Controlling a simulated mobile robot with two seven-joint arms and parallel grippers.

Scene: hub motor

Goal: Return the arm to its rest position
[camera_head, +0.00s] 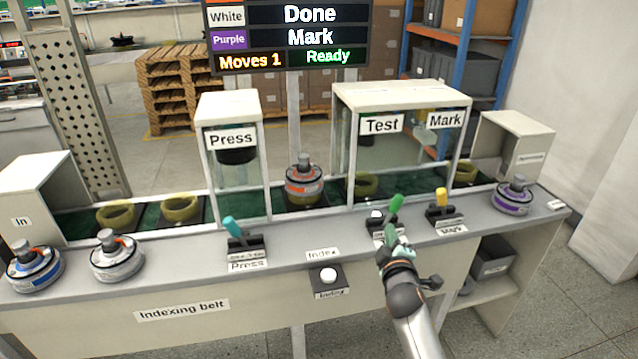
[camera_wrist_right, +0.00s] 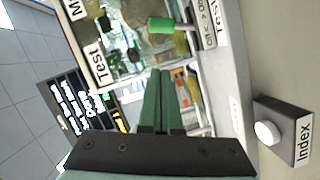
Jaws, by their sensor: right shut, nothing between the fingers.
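My right gripper (camera_head: 391,240) is in front of the bench at the Test lever (camera_head: 394,206), whose handle is green. In the right wrist view my right gripper (camera_wrist_right: 160,75) is shut and empty, its green fingers together. The green lever handle (camera_wrist_right: 160,25) shows just beyond the fingertips there; I cannot tell from these views whether they touch. My left gripper is not in view.
The bench carries a teal Press lever (camera_head: 233,227), a yellow Mark lever (camera_head: 441,197) and a white Index button (camera_head: 328,275). Hub motors stand at the left (camera_head: 116,255), on the belt (camera_head: 304,182) and at the right (camera_head: 514,196). A display (camera_head: 288,35) hangs above. The floor in front is clear.

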